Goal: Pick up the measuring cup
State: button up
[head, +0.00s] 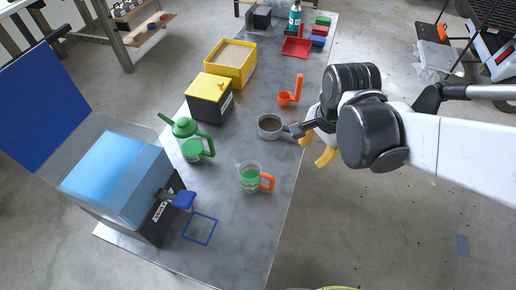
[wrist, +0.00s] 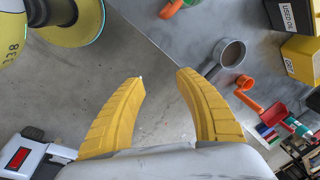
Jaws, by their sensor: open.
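The measuring cup (head: 249,179), a clear cup with green in it and an orange handle, stands upright on the grey bench near its right edge. In the wrist view only part of the cup (wrist: 178,5) shows at the top edge. My gripper (head: 315,148) is open and empty, up and to the right of the cup in the head view, by the bench's right edge. In the wrist view the yellow fingers (wrist: 162,76) are spread with bare floor between them. They are apart from the cup.
A grey pan (head: 270,127) with its handle towards my gripper and an orange scoop (head: 288,98) are close by. A green watering can (head: 190,140), a black-and-yellow box (head: 209,98) and a yellow bin (head: 231,62) stand farther left. The bench (head: 240,225) is clear below the cup.

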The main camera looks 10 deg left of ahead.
aim_at(272, 180)
jog(key=a+f+m, duration=0.1)
jog(key=a+f, duration=0.1)
jog(key=a, duration=0.1)
jog(key=a+f+m+g, duration=0.1)
jog(key=a+f, duration=0.2)
jog(key=a+f+m+g, duration=0.1)
jog(key=a+f+m, duration=0.1)
jog(key=f, duration=0.1)
jog(key=shift+s+a+h, duration=0.4)
notch_tip(272, 180, down, 5)
jog(key=shift+a+f+b, duration=0.1)
jog(key=shift+b, duration=0.6)
jog(key=f+b, duration=0.1)
jog(key=f, duration=0.1)
jog(key=f+b, duration=0.1)
jog(key=f, duration=0.1)
jog(key=f+b, duration=0.1)
jog(key=f, duration=0.1)
jog(key=shift+s+a, duration=0.15)
jog(key=shift+a, duration=0.15)
jog(key=shift+r, duration=0.1)
grip_shut()
